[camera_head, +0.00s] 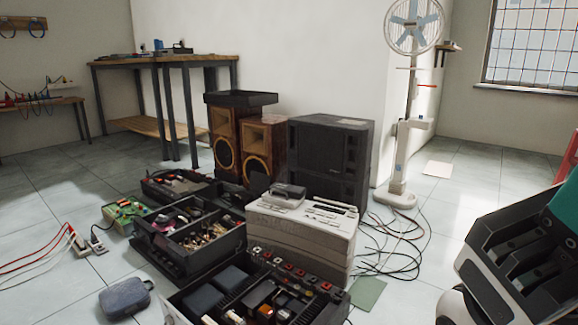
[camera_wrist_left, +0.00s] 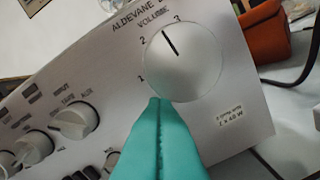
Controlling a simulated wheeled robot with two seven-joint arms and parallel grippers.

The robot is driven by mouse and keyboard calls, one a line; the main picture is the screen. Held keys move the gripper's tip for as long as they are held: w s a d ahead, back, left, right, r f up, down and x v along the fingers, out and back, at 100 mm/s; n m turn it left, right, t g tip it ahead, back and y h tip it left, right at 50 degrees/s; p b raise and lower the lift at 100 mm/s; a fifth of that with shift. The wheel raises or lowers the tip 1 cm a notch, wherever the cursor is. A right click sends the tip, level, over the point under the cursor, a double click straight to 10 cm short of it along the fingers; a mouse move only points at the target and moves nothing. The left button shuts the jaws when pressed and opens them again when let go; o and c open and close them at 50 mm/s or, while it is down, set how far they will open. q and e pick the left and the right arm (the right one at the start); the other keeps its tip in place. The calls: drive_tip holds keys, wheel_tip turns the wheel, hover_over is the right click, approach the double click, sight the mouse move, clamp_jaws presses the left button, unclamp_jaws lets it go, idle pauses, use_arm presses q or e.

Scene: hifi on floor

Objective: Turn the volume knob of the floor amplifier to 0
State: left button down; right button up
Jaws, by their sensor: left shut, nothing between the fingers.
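In the left wrist view, the silver amplifier panel (camera_wrist_left: 245,105) fills most of the picture, tilted, with the lettering "ALDEVANE" and "VOLUME". The round volume knob (camera_wrist_left: 190,72) has a dark pointer line aimed between the 2 and 3 marks; the 1 mark is at its lower left. The 0 mark is not visible. My left gripper (camera_wrist_left: 160,100), with teal fingers, is shut and empty; its tips are at the knob's lower edge, and contact is unclear. The left gripper is not in the head view, and I cannot tell whether this amplifier shows there.
Smaller knobs (camera_wrist_left: 75,120) sit left of the volume knob. An orange object (camera_wrist_left: 262,35) is behind the panel. In the head view, a pale device (camera_head: 300,240), open black cases (camera_head: 195,240), speakers (camera_head: 335,160), loose cables (camera_head: 395,250) and a fan (camera_head: 412,110) crowd the floor.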

use_arm(q)
drive_tip(key=shift+s+d+f, duration=0.1)
drive_tip(key=shift+s+d, duration=0.1)
drive_tip(key=shift+s+d+f, duration=0.15)
drive_tip(key=shift+d+f, duration=0.05)
drive_tip(key=shift+d, duration=0.05)
drive_tip(key=shift+s+d+f, duration=0.2)
drive_tip(key=shift+d, duration=0.05)
drive_tip(key=shift+s+d+f+p, duration=0.25)
drive_tip(key=shift+s+d+p, duration=0.15)
drive_tip(key=shift+d+p, duration=0.15)
drive_tip(key=shift+s, duration=0.1)
idle(0.5)
drive_tip(key=shift+f, duration=0.1)
drive_tip(key=shift+f+b, duration=0.3)
drive_tip(key=shift+b, duration=0.05)
drive_tip(key=shift+a+p+v, duration=0.2)
drive_tip(key=shift+p+v, duration=0.65)
drive_tip(key=shift+v, duration=2.15)
drive_tip(key=shift+w, duration=0.2)
